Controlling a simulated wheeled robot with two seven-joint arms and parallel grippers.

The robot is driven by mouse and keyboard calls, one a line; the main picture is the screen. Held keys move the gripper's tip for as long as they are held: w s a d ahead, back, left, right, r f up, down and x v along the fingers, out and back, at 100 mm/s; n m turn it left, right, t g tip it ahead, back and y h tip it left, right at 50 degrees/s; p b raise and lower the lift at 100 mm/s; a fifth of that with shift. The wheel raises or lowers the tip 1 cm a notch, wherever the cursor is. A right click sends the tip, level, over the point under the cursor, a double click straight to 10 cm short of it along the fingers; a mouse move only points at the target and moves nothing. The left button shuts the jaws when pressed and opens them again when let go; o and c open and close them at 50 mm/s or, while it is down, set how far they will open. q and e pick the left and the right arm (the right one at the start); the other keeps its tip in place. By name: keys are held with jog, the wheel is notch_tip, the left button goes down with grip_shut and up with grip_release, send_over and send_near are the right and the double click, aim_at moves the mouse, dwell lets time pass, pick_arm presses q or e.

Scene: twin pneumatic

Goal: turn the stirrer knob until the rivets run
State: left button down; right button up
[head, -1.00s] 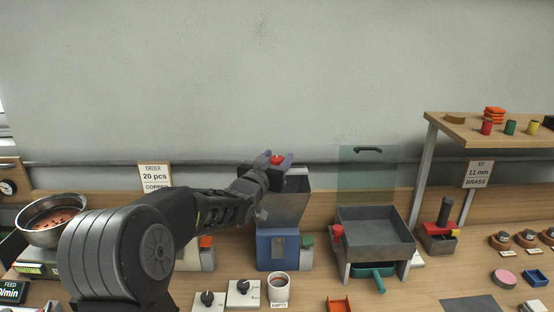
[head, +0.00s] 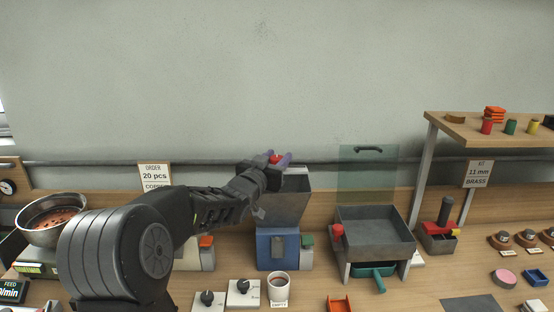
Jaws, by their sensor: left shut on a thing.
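My left gripper (head: 279,161) is over the top of the grey hopper (head: 284,206), which sits on a blue base (head: 270,249). Its fingers are shut on a red knob (head: 275,158) above the hopper's rim. My forearm hides the hopper's left side and part of the bench behind it. I cannot see any rivets inside the hopper from here. A steel bowl (head: 47,231) at the far left holds many small copper-coloured pieces. My right gripper is not in view.
A wooden shelf (head: 500,132) rises at the right. An order card (head: 154,176) leans behind my arm.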

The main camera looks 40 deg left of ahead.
pick_arm(q)
jog(key=shift+a+f, duration=0.1)
jog(key=shift+m+h, duration=0.4)
jog(key=shift+h, duration=0.1)
jog(key=shift+m+h+p, duration=0.35)
jog(key=shift+m+h, duration=0.15)
jog(key=shift+h, duration=0.4)
jog(key=h+p, duration=0.1)
jog(key=m+h+p, duration=0.2)
jog(key=h, duration=0.1)
jog(key=shift+r, duration=0.25)
jog(key=m+h+p, duration=0.1)
jog(key=m+h, duration=0.1)
jog(key=shift+f+g+h+p, duration=0.15)
jog(key=shift+g+h+p, duration=0.15)
jog(key=shift+h+p, duration=0.1)
jog(key=m+g+h, duration=0.1)
jog(key=m+h, duration=0.2)
jog(key=shift+a+f+g+h, duration=0.1)
jog(key=shift+f+g+h, duration=0.05)
jog(key=shift+g+h, duration=0.25)
jog(key=shift+m+g+h, duration=0.6)
jog(key=shift+m+h, duration=0.1)
jog(key=shift+h, duration=0.2)
jog(key=shift+d, duration=0.2)
